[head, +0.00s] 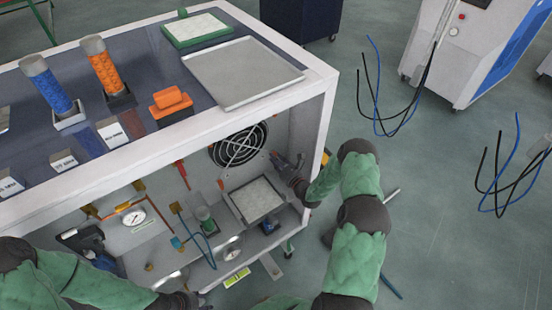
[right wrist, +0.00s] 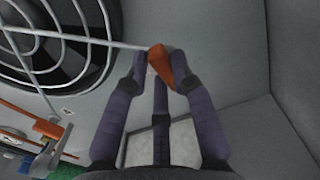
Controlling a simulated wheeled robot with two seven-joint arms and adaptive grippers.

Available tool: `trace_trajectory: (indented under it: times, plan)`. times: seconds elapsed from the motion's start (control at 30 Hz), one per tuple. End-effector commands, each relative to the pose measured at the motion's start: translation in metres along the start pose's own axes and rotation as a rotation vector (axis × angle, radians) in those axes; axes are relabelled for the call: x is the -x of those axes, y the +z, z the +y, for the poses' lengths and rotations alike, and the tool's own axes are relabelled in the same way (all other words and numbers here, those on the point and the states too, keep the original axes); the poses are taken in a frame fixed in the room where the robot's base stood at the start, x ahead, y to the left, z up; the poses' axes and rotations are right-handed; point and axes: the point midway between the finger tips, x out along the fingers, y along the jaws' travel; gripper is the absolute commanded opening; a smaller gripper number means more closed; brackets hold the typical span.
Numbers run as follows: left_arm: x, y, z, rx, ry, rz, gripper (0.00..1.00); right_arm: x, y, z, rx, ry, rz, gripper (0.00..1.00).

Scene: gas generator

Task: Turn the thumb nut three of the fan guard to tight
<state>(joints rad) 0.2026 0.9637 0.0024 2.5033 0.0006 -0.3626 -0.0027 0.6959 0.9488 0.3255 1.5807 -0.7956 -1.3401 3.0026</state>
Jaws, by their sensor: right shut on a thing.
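The fan guard (head: 238,146) is a round guard of light rings over a dark fan on the back wall inside the cabinet. It fills the upper left of the right wrist view (right wrist: 88,41). An orange thumb nut (right wrist: 159,62) sits at the lower right of the guard, at the end of a light spoke. My right gripper (right wrist: 158,72) is shut on this nut, with fingers on both sides of it. In the head view the right gripper (head: 284,163) is right of the guard, and the nut is hidden. My left gripper (head: 184,300) is at the bottom edge, its fingers unclear.
The cabinet's right wall (head: 312,130) stands close to my right arm. A tray with a pale panel (head: 256,199) lies below the right gripper. A pressure gauge (head: 134,217) and pipes are to the left. A flat metal tray (head: 243,72) lies on top.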

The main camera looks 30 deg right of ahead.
Motion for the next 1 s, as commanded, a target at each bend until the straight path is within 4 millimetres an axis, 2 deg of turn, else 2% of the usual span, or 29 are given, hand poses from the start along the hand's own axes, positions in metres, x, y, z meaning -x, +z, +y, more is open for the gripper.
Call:
trace_trajectory:
  times: [0.43, 0.47, 0.5, 0.53, 0.87, 1.0]
  plan:
    - [0.000, 0.000, 0.000, 0.000, 0.000, 0.000, 0.40, 0.001, -0.002, 0.000, -0.012, -0.001, 0.003, 0.00]
    - [0.001, 0.000, 0.000, 0.000, 0.000, 0.000, 0.40, 0.001, -0.002, 0.000, -0.012, -0.001, 0.003, 0.33]
    - [0.001, 0.000, 0.000, 0.000, 0.000, 0.000, 0.40, 0.001, -0.002, 0.000, -0.012, 0.000, 0.003, 0.45]
    - [0.001, 0.000, 0.000, 0.000, 0.000, 0.000, 0.40, 0.001, -0.002, 0.000, -0.011, 0.000, 0.003, 0.49]
    - [0.001, 0.000, 0.000, 0.000, 0.000, 0.000, 0.40, 0.001, -0.001, 0.000, -0.009, 0.000, 0.001, 0.49]
    - [0.001, 0.000, 0.000, 0.000, 0.000, 0.000, 0.40, 0.011, -0.001, 0.000, -0.010, -0.001, 0.002, 0.49]
